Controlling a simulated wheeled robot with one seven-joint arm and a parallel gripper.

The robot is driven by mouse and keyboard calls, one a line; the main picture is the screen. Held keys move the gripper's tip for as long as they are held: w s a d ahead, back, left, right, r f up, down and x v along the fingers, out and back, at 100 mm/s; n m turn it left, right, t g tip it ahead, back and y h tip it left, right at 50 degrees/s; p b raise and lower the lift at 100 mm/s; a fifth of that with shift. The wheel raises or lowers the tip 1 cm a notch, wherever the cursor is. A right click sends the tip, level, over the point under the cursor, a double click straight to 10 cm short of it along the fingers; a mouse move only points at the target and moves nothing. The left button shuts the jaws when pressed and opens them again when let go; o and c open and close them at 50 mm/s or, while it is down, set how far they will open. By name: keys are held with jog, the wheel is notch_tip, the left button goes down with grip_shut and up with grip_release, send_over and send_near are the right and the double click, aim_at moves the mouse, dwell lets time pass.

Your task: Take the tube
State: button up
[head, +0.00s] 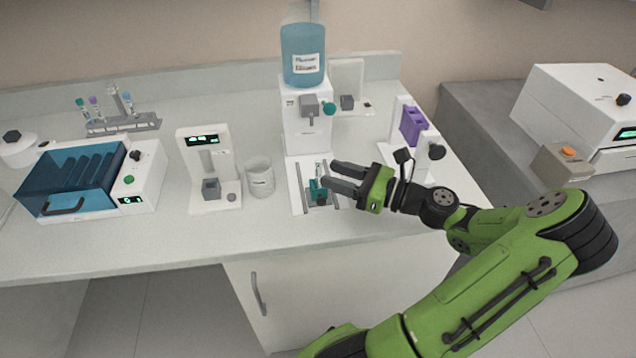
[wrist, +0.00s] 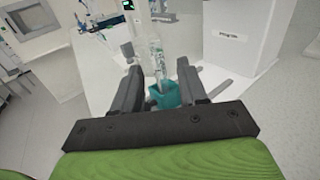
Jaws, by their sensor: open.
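A clear tube (head: 320,171) stands in a small teal holder (head: 314,186) on the white base plate of the dispenser. In the wrist view the tube (wrist: 157,60) rises from the teal holder (wrist: 168,95), between and a little beyond my fingers. My gripper (head: 336,178) is open and comes in from the right, close to the tube; the wrist view also shows its two dark fingers (wrist: 160,92) apart. I cannot tell whether either finger touches the tube or holder. The lower part of the tube is hidden in the holder.
The dispenser (head: 305,120) with a blue bottle (head: 303,52) stands directly behind. A beaker (head: 260,178) and a white device (head: 205,165) stand left. A tube rack (head: 122,125) and a blue-lidded machine (head: 70,180) are farther left. A purple-block device (head: 415,125) is right. The front counter is clear.

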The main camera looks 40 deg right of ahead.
aim_at(318, 171)
jog(key=b+x, duration=0.1)
jog(key=x, duration=0.3)
jog(key=shift+w+a+f+b, duration=0.1)
jog(key=shift+w+a+b, duration=0.15)
jog(key=shift+w+b, duration=0.1)
jog(key=shift+s, duration=0.1)
jog(key=shift+c, duration=0.3)
jog(key=c, duration=0.7)
jog(key=shift+o, duration=0.2)
notch_tip(318, 171, up, 10)
jog(key=p, duration=0.5)
jog(key=shift+p, duration=0.3)
